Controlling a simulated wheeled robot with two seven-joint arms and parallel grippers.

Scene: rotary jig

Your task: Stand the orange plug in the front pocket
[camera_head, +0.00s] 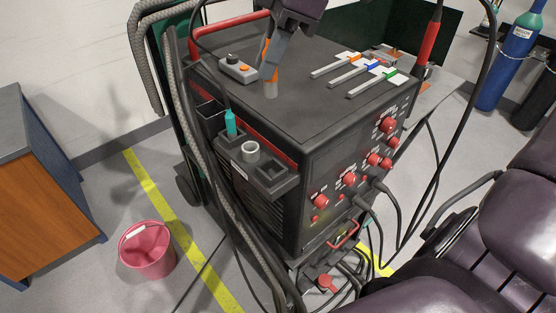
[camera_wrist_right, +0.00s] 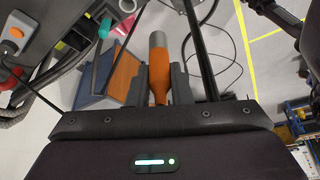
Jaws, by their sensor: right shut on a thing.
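My right gripper (camera_head: 272,62) hangs over the top of the dark machine, near its left edge. It is shut on the orange plug (camera_wrist_right: 158,66), whose grey end (camera_head: 271,90) points down in the head view, a little tilted. Whether that end touches the machine top is unclear. A rack of pockets runs along the machine's left side: a rear pocket (camera_head: 209,113) looks empty, a teal plug (camera_head: 230,122) stands in another, a light grey ring (camera_head: 250,150) sits further forward, and the front pocket (camera_head: 281,178) looks empty. My left gripper is not in view.
A grey control box (camera_head: 238,69) with an orange button lies on the machine top (camera_head: 320,105), beside a red handle (camera_head: 232,21). Coloured sliders (camera_head: 372,82) are at the right. Thick hoses (camera_head: 200,165) run down past the rack. A pink bucket (camera_head: 148,252) stands on the floor.

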